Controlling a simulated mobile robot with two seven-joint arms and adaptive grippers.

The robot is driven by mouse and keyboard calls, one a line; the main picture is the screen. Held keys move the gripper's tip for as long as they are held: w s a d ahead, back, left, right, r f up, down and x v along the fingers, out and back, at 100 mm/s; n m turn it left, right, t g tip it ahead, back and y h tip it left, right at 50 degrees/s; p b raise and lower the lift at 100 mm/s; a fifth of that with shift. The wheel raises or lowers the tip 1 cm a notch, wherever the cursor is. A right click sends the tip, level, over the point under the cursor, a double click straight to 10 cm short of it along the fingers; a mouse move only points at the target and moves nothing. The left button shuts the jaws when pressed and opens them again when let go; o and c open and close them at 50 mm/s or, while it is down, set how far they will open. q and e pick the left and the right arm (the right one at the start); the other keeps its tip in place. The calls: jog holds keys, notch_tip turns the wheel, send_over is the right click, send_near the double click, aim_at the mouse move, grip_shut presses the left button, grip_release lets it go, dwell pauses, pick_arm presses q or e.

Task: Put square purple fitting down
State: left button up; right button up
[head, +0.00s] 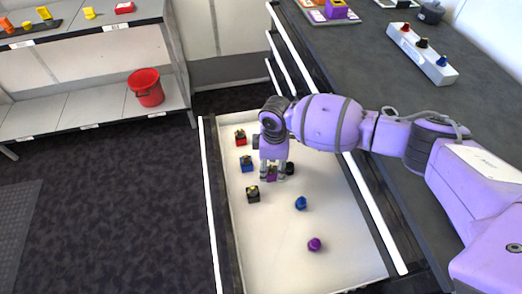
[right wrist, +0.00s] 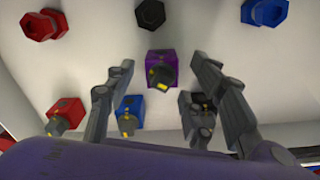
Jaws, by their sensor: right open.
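The square purple fitting (right wrist: 161,66), with a dark and yellow top, sits on the white floor of an open drawer. In the head view the purple fitting (head: 271,175) is partly hidden behind the fingers. My right gripper (head: 273,177) reaches down over it. In the right wrist view my right gripper (right wrist: 163,70) has its fingers spread to either side of the fitting, with gaps between. My left gripper is not in view.
Square red (head: 240,138), blue (head: 246,163) and black (head: 253,194) fittings stand in the drawer (head: 285,270) to the left. A black piece (head: 290,168) is close right of the gripper.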

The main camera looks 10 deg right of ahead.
notch_tip(320, 180, up, 12)
jog(key=p, duration=0.1)
jog(key=shift+f, duration=0.15)
dwell(0.3)
